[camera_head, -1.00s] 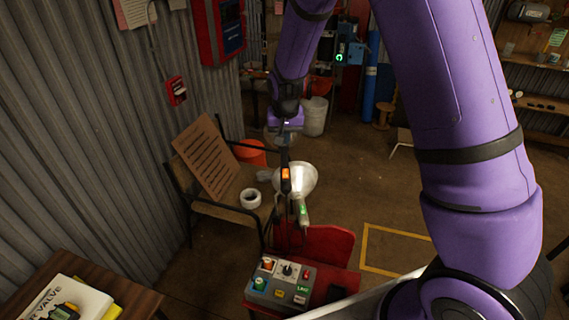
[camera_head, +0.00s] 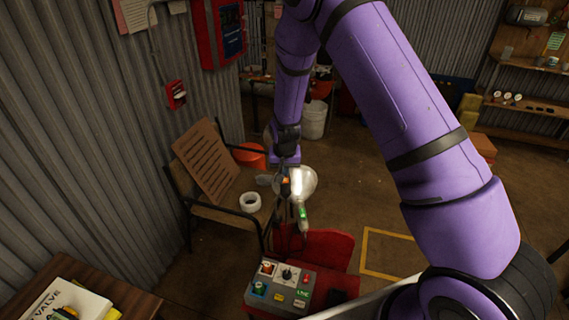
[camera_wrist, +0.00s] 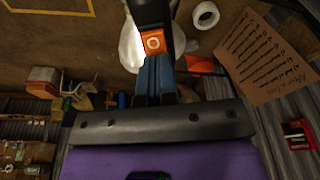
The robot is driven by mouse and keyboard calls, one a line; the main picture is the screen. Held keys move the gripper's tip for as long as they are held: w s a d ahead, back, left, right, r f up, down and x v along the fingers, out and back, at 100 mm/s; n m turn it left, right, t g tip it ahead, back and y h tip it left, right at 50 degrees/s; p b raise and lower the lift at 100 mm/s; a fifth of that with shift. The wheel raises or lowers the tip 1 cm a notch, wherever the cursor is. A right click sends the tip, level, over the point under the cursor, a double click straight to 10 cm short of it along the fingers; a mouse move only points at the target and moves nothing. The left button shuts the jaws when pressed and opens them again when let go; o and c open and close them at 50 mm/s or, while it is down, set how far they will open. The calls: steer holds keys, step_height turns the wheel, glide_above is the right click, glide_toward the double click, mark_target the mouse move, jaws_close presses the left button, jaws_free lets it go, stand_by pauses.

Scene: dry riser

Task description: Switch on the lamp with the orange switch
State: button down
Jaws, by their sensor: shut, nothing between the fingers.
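The orange switch (camera_wrist: 153,42), marked with a pale ring, sits on a dark upright housing in the wrist view. It also shows in the head view (camera_head: 286,181), partly covered by my gripper. The lamp's pale round head (camera_head: 304,181) is beside the switch and shows in the wrist view (camera_wrist: 131,46). I cannot tell whether it is lit. My gripper (camera_wrist: 154,60) is shut and empty, its blue-grey fingertips right at the near edge of the switch. Whether they touch it is unclear.
A grey control box (camera_head: 283,288) with several coloured buttons and a knob is below the lamp, by a red panel (camera_head: 325,246). A bench (camera_head: 222,212) holds a tape roll (camera_head: 250,201) and a cardboard sign (camera_head: 206,160). A corrugated wall (camera_head: 80,150) is at left.

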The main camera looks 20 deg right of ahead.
steer(key=shift+w+f, duration=0.1)
steer(key=shift+f, duration=0.15)
steer(key=shift+w+d+f+g, duration=0.15)
steer(key=shift+f+g, duration=0.1)
steer(key=shift+g, duration=0.35)
steer(key=shift+w+f+g+y, duration=0.15)
steer(key=shift+g+y, duration=0.1)
steer(key=shift+g, duration=0.4)
steer(key=shift+s+f+g+y, duration=0.15)
steer(key=shift+g+y, duration=0.1)
steer(key=shift+g, duration=0.4)
steer(key=shift+s+a, duration=0.3)
steer(key=shift+s, duration=0.45)
steer(key=shift+a, duration=0.1)
step_height(320, 180, up, 15)
steer(key=w, duration=0.2)
steer(key=shift+w+d, duration=0.4)
steer(key=shift+d, duration=0.05)
